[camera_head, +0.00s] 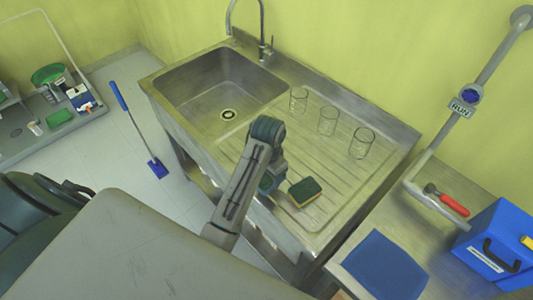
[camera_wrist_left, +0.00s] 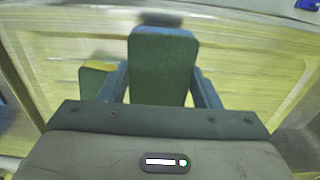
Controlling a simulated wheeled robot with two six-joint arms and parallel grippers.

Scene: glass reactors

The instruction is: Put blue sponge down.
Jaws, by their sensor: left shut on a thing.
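My left gripper (camera_head: 273,181) is over the front part of the sink's ribbed drainboard (camera_head: 330,170), just left of a sponge with a yellow and a green layer (camera_head: 305,192). In the left wrist view it is shut on the blue sponge (camera_wrist_left: 162,70), which shows a green face and a blue edge between the two fingers. In the head view the arm mostly hides the held sponge. I cannot tell whether it touches the drainboard. The yellow and green sponge also shows left of the fingers in the wrist view (camera_wrist_left: 97,88). My right gripper is not in view.
Three clear glasses (camera_head: 328,121) stand along the back of the drainboard. The sink basin (camera_head: 220,88) and tap (camera_head: 264,45) are at the back left. A blue mat (camera_head: 385,265), a red-handled tool (camera_head: 452,203) and a blue box (camera_head: 500,250) are on the right bench.

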